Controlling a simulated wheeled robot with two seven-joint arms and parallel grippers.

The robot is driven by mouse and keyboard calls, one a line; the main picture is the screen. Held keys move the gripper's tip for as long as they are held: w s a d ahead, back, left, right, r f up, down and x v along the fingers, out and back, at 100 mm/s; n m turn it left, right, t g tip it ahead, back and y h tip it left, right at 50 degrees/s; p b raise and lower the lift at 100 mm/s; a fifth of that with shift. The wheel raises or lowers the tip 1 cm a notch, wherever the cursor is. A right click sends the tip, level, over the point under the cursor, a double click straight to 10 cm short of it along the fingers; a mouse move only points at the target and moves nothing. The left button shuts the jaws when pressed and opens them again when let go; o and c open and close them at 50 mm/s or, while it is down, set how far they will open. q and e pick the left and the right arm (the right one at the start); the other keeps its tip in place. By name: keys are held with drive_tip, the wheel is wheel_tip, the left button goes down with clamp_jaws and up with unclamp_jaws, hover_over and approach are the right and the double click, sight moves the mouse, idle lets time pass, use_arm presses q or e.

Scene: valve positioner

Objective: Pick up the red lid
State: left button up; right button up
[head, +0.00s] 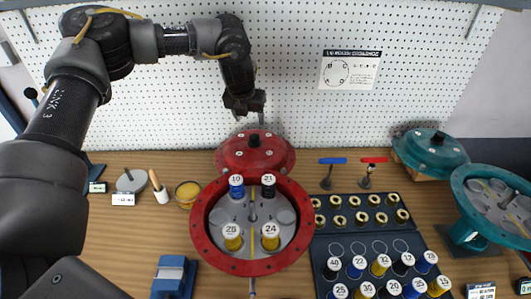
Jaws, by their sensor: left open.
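The red lid (279,157) is a round red cover with a dark knob on top and bolts around its rim. It sits at the back of the bench, leaning behind the red housing (200,223). My left gripper (247,110) is open and empty, pointing down in the air above the lid and apart from it. The red housing is open, with numbered blue, black and yellow cylinders standing inside. My right gripper is not in view.
A teal lid (432,150) and teal housing (459,190) stand at the right. A dark tray (322,244) holds several numbered cylinders and brass rings. A yellow bowl (188,191) is at left. A white pegboard (300,30) stands behind.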

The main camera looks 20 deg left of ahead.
use_arm(q)
drive_tip(key=p, duration=0.2)
hover_over(254, 136)
drive_tip(key=s, duration=0.2)
drive_tip(key=f, duration=0.5)
drive_tip(key=shift+s+d+f, duration=0.1)
drive_tip(key=shift+d, duration=0.15)
drive_tip(key=shift+f, duration=0.15)
drive_tip(key=p+x, duration=0.2)
drive_tip(key=x, duration=0.2)
drive_tip(key=shift+f+p, duration=0.25)
drive_tip(key=shift+p, duration=0.05)
drive_tip(key=shift+a+f, duration=0.1)
drive_tip(key=shift+f, duration=0.1)
clamp_jaws()
drive_tip(key=shift+r, duration=0.1)
